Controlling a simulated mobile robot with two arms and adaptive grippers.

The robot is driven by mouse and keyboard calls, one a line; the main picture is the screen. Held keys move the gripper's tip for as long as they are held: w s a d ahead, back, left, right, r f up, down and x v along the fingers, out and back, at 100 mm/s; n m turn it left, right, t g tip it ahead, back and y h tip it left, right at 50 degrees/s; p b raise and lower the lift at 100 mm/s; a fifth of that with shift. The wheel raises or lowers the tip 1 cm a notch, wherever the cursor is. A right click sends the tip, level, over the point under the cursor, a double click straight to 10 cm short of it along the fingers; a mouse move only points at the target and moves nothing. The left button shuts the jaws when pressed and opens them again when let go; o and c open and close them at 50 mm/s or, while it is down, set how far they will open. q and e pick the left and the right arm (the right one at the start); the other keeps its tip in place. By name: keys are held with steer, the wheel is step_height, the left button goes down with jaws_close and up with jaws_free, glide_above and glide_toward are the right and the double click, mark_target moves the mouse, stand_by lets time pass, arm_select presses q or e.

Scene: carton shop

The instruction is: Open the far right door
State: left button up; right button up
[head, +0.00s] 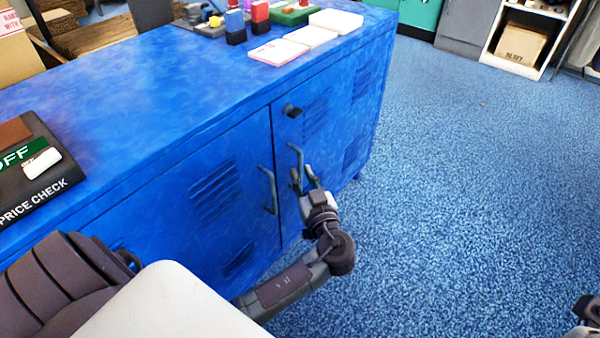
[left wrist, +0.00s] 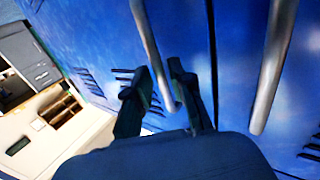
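The far right door (head: 335,120) of the blue metal cabinet is shut flush, with a dark lock (head: 292,110) near its upper left corner. Its grey bar handle (head: 296,160) stands upright near the door's left edge. My left gripper (head: 306,180) is at the lower part of this handle. In the left wrist view the handle (left wrist: 152,50) runs down between the two fingers (left wrist: 157,90). The fingers are apart, with a gap between the handle and the left finger. A dark part of my right arm (head: 588,310) shows at the lower right edge; its fingers cannot be made out.
The neighbouring door (head: 225,195) is shut, and its handle (head: 268,190) is close to my left gripper; it also shows in the left wrist view (left wrist: 272,70). Stamps and paper pads (head: 278,52) lie on the cabinet top. The blue floor (head: 470,190) to the right is clear.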

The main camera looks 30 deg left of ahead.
arm_select(q)
steer(key=shift+x, duration=1.2)
jaws_close()
